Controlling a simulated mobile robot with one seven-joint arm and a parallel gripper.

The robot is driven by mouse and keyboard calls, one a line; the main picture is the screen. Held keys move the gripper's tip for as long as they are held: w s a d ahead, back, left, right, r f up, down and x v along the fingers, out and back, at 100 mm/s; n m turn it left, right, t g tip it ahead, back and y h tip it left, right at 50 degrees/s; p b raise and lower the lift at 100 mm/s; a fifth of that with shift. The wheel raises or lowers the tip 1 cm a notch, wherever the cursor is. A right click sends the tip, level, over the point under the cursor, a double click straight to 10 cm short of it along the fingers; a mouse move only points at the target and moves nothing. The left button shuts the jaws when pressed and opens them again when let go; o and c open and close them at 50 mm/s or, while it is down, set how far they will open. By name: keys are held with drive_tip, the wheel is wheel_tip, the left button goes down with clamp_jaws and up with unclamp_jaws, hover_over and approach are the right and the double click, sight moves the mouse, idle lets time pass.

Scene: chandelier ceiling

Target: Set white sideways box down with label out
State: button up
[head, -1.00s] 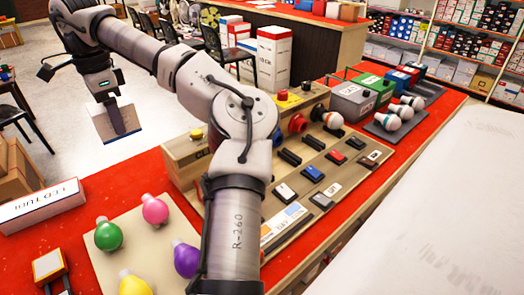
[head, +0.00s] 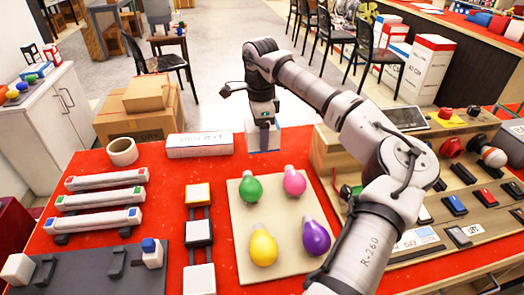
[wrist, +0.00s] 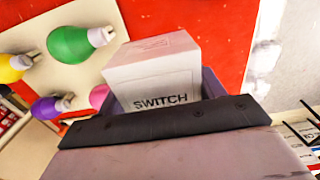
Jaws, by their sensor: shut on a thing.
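My gripper (head: 264,122) points down at the far edge of the red table, shut on a white box (head: 272,140). In the wrist view the box (wrist: 155,72) sits between the dark fingers (wrist: 165,112). Its face with the dark word SWITCH is turned to that camera. The fingers hide part of the box.
A long white box (head: 200,146) lies left of the held box. A beige board (head: 245,215) with green, pink, yellow and purple bulbs is nearer. A wooden switch console (head: 325,150) stands right.

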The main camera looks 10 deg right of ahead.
drive_tip(key=shift+f+p, duration=0.45)
drive_tip(key=shift+f, duration=3.3)
drive_tip(key=shift+f, duration=0.1)
drive_tip(key=o, duration=1)
drive_tip(key=shift+o, duration=0.2)
